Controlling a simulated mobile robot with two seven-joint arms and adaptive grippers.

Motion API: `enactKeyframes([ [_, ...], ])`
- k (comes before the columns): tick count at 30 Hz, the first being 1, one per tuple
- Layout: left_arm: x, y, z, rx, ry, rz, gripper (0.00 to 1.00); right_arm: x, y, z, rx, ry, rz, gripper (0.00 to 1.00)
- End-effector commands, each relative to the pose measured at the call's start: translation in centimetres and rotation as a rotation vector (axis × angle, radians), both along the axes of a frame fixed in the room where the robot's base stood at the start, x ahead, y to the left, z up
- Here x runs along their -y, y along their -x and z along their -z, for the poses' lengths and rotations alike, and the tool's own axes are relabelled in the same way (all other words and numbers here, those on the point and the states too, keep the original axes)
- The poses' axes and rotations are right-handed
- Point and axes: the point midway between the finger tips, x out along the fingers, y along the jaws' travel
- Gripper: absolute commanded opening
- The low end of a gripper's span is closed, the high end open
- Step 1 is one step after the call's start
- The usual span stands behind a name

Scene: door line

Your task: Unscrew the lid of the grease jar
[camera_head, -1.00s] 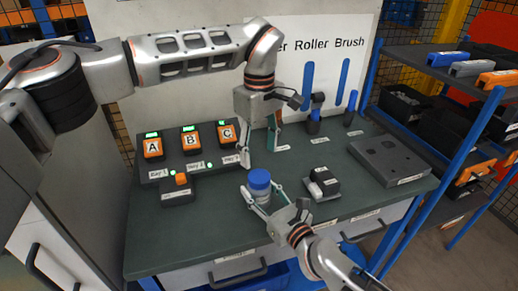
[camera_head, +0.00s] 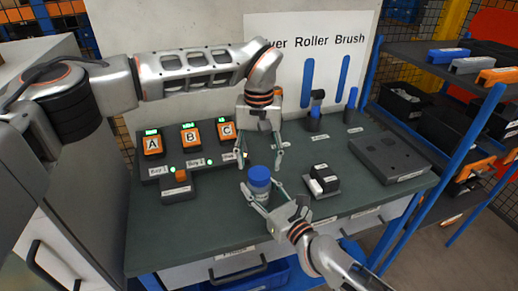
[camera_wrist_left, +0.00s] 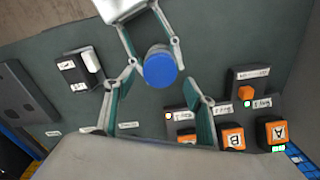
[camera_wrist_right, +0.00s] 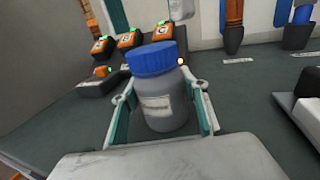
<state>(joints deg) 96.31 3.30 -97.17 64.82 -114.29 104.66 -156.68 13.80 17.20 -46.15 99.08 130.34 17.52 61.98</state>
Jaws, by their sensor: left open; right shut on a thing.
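The grease jar (camera_head: 259,189) is a grey jar with a label, standing upright on the bench. Its blue lid (camera_head: 259,174) is on top; the lid also shows in the left wrist view (camera_wrist_left: 160,67). My right gripper (camera_head: 259,198) is shut on the jar's body from the front; its fingers lie on both sides of the jar in the right wrist view (camera_wrist_right: 163,110). My left gripper (camera_head: 259,160) is open and empty, pointing down just above and behind the lid. Its spread fingers also show in the left wrist view (camera_wrist_left: 157,92).
Chargers labelled A, B and C (camera_head: 190,138) stand at the left, with an orange-topped box (camera_head: 178,184) before them. A black-and-white block (camera_head: 322,180) lies right of the jar. A grey plate (camera_head: 388,158) and blue-handled tools (camera_head: 314,122) are farther right.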

Motion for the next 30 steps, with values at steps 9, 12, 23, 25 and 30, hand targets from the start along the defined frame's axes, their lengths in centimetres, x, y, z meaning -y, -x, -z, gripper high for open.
enactKeyframes([
  [9,0.0,0.0,3.4,0.000,0.000,-0.002,0.55,0.0,0.0,0.1,-0.001,0.001,0.000,0.00],
  [12,0.0,0.0,3.7,0.001,0.000,-0.002,0.55,0.0,0.0,0.1,-0.001,0.001,0.000,0.00],
  [23,0.0,0.0,3.8,0.001,0.000,-0.002,0.24,0.0,0.0,0.1,-0.001,0.001,0.000,0.00],
  [25,0.0,0.0,3.8,0.001,0.000,-0.002,0.15,0.0,0.0,0.1,-0.001,0.001,0.000,0.00],
  [30,0.0,0.0,3.7,0.001,-0.001,-0.007,0.15,0.0,0.0,0.1,-0.001,0.001,0.000,0.00],
])
